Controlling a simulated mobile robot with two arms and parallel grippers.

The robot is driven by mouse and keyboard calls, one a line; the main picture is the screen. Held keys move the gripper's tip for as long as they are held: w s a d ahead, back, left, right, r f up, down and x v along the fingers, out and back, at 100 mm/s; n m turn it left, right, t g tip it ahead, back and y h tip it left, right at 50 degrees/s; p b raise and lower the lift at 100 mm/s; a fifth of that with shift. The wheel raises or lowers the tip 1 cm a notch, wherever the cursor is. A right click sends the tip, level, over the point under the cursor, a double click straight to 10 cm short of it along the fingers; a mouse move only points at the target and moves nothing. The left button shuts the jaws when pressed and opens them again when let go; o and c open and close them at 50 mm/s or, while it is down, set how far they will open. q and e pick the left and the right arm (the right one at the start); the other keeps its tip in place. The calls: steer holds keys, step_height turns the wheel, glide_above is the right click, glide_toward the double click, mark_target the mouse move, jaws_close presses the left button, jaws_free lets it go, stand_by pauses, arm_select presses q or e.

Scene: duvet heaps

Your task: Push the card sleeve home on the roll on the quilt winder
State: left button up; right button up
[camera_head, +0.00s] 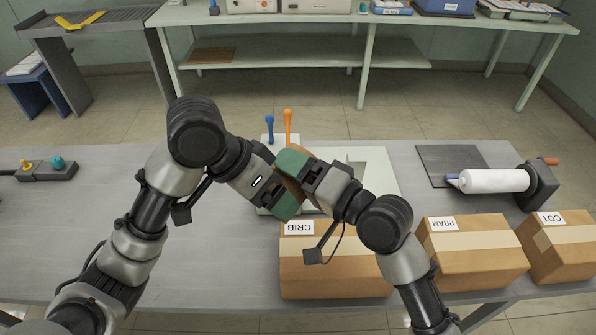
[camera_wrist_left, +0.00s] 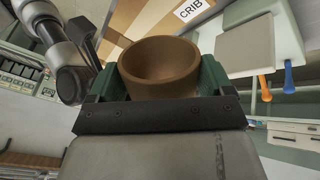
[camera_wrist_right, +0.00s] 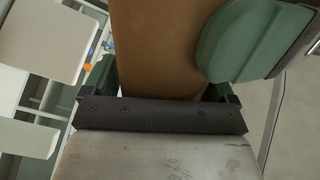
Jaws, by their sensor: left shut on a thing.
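The brown card sleeve (camera_wrist_left: 160,70) is a short open tube between the fingers of my left gripper (camera_wrist_left: 160,85), which is shut on it. In the head view the sleeve (camera_head: 293,190) is mostly hidden by both grippers. My left gripper (camera_head: 284,205) meets my right gripper (camera_head: 300,168) above the table's middle. In the right wrist view the sleeve (camera_wrist_right: 165,45) lies between the fingers of my right gripper (camera_wrist_right: 165,95); I cannot tell if they grip it. The white roll (camera_head: 495,181) lies on the quilt winder (camera_head: 541,187) at the right, away from both grippers.
Cardboard boxes marked CRIB (camera_head: 335,265), PRAM (camera_head: 472,255) and COT (camera_head: 562,247) stand along the front. A pale device with a blue lever (camera_head: 269,127) and orange lever (camera_head: 288,122) stands behind my grippers. A dark plate (camera_head: 450,164) lies beside the winder. The table's left is largely clear.

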arm_select(q)
steer(key=shift+s+d, duration=0.15)
steer(key=shift+d, duration=0.05)
arm_select(e)
steer(key=shift+a+f, duration=0.1)
steer(key=shift+c, duration=1.2)
arm_select(q)
steer(key=o, duration=0.9)
steer(key=shift+o, duration=0.2)
steer(key=shift+a, duration=0.1)
steer(key=shift+r, duration=0.1)
